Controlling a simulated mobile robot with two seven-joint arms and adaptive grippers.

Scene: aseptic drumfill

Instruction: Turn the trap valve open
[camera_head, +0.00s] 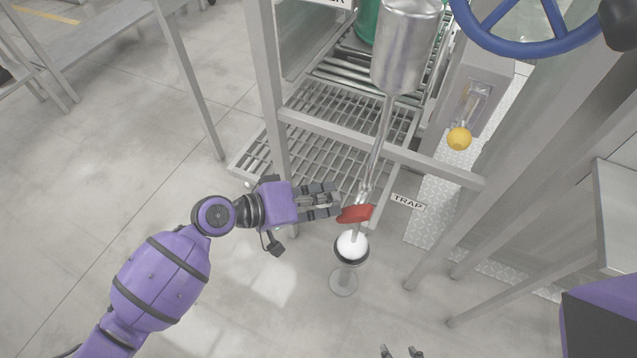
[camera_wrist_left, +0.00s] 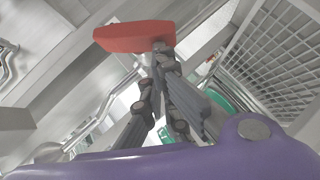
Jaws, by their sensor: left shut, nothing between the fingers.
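The trap valve's red handle (camera_head: 356,213) sits on the thin steel pipe just above a white-topped cup (camera_head: 350,246). A "TRAP" label (camera_head: 408,202) is on the frame to its right. My left gripper (camera_head: 338,203) is shut and empty, with its fingertips close beside the left end of the handle. In the left wrist view the red handle (camera_wrist_left: 135,37) lies just beyond the closed fingertips (camera_wrist_left: 163,55); I cannot tell whether they touch. Of my right gripper (camera_head: 401,352), only the tips show at the bottom edge.
A steel vessel (camera_head: 405,50) hangs above on the pipe. A frame crossbar (camera_head: 380,150) runs behind the valve. A blue handwheel (camera_head: 520,40) and a yellow knob (camera_head: 459,139) are at upper right.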

